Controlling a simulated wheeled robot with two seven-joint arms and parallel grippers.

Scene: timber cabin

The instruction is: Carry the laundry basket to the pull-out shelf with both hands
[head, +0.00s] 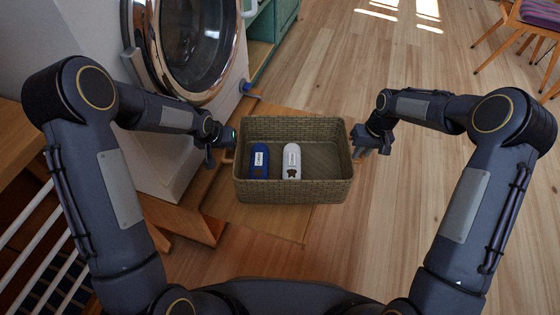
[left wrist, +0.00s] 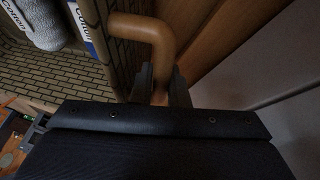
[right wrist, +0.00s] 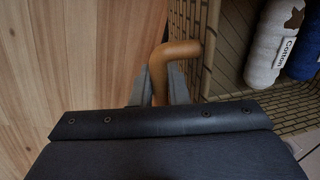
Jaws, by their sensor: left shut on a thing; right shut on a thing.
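The woven laundry basket (head: 293,192) is held level between my two arms in the head view. It holds a blue bottle (head: 259,161) and a white bottle (head: 291,161) lying inside. My left gripper (head: 226,150) is shut on the basket's left handle; in the left wrist view its fingers close on the tan curved handle (left wrist: 150,32). My right gripper (head: 362,147) is shut on the right handle, a tan bent bar (right wrist: 178,50) in the right wrist view. The pull-out shelf (head: 262,220) is a wooden board under and left of the basket; the basket hides part of it.
A washing machine (head: 160,150) with a round glass door (head: 195,45) stands at the back left. A green cabinet (head: 284,20) is behind it. A white rack (head: 45,250) is at the lower left. Wooden floor (head: 400,200) is free to the right; a chair stands far right.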

